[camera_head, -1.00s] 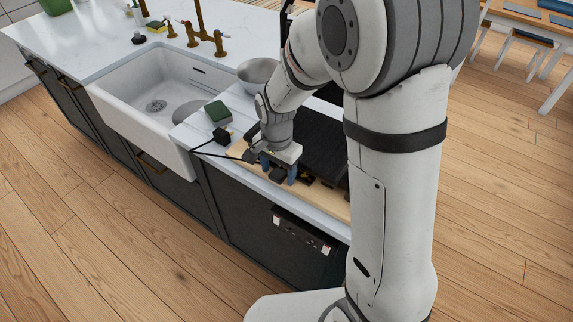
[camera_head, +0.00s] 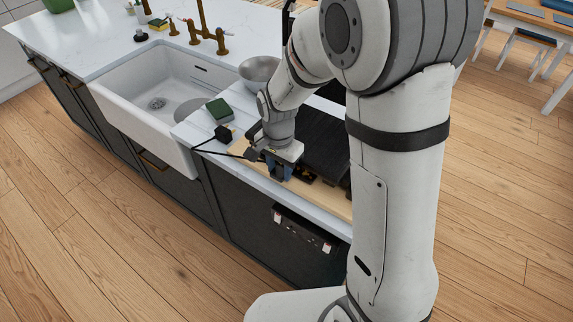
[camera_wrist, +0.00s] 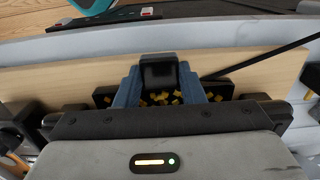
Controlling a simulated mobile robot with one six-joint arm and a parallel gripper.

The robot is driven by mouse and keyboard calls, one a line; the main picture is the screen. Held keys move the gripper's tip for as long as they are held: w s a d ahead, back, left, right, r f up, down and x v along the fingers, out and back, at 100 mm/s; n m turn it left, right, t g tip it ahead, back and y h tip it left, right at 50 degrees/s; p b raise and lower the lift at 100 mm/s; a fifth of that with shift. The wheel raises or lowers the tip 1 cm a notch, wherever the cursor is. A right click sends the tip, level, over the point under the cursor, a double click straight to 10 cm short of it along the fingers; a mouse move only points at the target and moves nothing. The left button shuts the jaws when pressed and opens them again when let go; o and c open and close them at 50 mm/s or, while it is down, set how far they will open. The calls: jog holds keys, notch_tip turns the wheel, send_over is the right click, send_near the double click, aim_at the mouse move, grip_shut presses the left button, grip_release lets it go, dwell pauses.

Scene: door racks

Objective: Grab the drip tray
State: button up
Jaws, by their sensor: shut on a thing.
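The drip tray (camera_wrist: 219,89) is dark, with yellow bits lying in it, and sits low at the front of a black appliance (camera_head: 324,143) on a wooden board (camera_head: 328,203). My gripper (camera_head: 279,172) is at the tray's front edge. In the wrist view, its two blue fingers (camera_wrist: 158,82) are closed on a black block-like part (camera_wrist: 158,70) at the middle of the tray, seemingly its handle. Much of the tray is hidden behind my gripper body. In the head view only a small dark part of the tray (camera_head: 304,178) shows.
A black cable (camera_head: 215,152) runs across the counter to the left of my gripper. The floor in front of the dark cabinets is clear.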

jog(key=shift+r, duration=0.15)
jog(key=shift+r+b, duration=0.1)
jog(key=shift+b, duration=0.3)
jog(key=shift+s+a, duration=0.2)
jog(key=s+a+b, duration=0.3)
jog(key=s+a, duration=0.8)
jog(key=s, duration=0.2)
jog(key=shift+s, duration=0.15)
